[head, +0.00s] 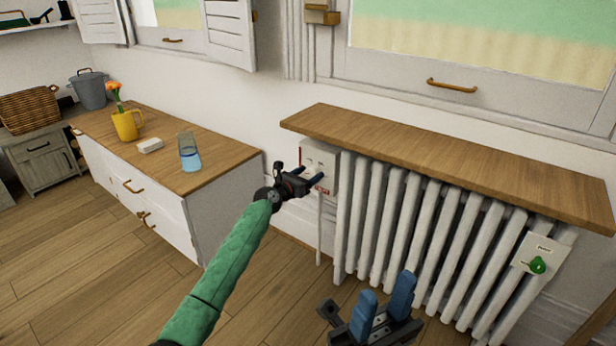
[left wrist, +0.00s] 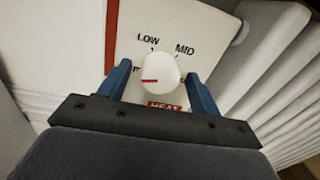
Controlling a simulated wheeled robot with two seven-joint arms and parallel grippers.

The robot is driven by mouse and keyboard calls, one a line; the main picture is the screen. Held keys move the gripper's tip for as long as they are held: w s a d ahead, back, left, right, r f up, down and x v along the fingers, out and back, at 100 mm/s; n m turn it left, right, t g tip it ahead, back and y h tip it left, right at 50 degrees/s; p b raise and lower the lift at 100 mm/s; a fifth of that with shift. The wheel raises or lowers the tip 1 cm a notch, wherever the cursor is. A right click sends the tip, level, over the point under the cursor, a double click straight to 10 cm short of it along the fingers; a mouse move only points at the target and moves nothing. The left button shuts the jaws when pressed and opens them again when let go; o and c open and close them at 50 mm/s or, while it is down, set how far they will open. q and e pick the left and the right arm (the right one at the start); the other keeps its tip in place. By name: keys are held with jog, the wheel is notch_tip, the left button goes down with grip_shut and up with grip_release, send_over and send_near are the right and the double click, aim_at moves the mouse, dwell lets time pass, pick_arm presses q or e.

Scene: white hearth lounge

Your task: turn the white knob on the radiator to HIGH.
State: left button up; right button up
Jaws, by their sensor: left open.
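The white knob (left wrist: 161,76) sits on a pale control panel (left wrist: 207,20) in the left wrist view. Its red mark points left. LOW and MID are printed above it, a red HEAT label lies below, and lettering at its left and right is partly hidden by my fingers. My left gripper (left wrist: 157,76) is open, with one blue finger on each side of the knob; contact cannot be told. In the head view my left gripper (head: 312,174) is at the panel (head: 322,158) on the radiator's left end, and the knob cannot be made out. My right gripper (head: 386,284) is open and empty before the radiator (head: 428,235).
A wooden shelf (head: 450,160) overhangs the radiator and panel. A green knob (head: 537,266) is on a plate at the radiator's right end.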

pick_arm(q)
jog(key=shift+c, duration=0.2)
jog(key=c, duration=0.9)
jog(key=shift+c, duration=0.2)
